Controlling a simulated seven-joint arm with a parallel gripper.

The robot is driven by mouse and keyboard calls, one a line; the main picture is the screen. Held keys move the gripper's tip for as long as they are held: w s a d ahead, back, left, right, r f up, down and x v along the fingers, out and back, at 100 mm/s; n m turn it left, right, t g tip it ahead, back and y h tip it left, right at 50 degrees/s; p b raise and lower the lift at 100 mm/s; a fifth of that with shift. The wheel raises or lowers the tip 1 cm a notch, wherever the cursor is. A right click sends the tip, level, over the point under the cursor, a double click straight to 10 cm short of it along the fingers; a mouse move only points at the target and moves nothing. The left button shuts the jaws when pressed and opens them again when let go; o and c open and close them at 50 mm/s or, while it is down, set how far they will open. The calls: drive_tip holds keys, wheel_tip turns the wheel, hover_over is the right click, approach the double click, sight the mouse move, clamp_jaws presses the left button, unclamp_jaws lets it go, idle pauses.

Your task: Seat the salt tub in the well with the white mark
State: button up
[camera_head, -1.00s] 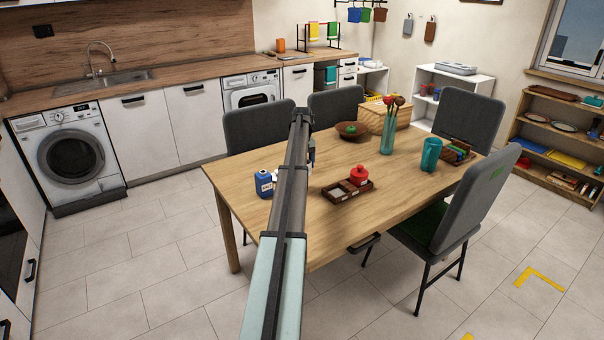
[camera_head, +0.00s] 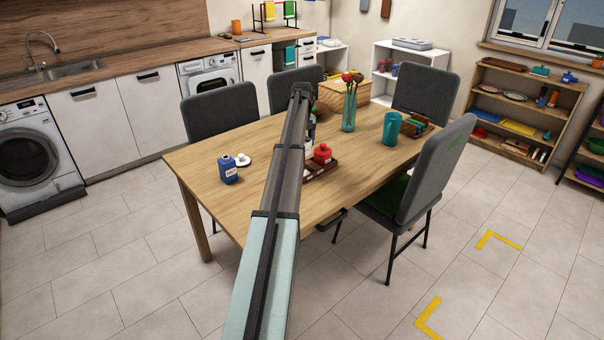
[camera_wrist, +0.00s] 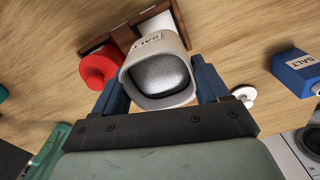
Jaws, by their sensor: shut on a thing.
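My gripper (camera_wrist: 157,66) is shut on a white tub (camera_wrist: 160,74) with a dark-lettered label that seems to read SALT. The tub's broad end faces the wrist camera and shows a speckled grey middle. Beyond it lies the brown wooden tray (camera_wrist: 95,43), largely covered by the tub; a pale patch shows in it, but I cannot tell whether this is the white mark. A red pot (camera_wrist: 98,69) sits at the tray's left. In the head view my arm hides most of the tray (camera_head: 318,172), and the red pot (camera_head: 322,153) stands on it.
A blue jar labelled SALT (camera_head: 228,170) and a white round lid (camera_head: 243,159) stand on the table left of my arm. Chairs surround the table.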

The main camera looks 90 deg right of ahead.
drive_tip(key=shift+f, duration=4.95)
drive_tip(key=o, duration=1.4)
drive_tip(key=shift+f, duration=0.15)
drive_tip(key=shift+c, duration=0.2)
wheel_tip(320, 180, up, 12)
drive_tip(key=shift+r, duration=0.2)
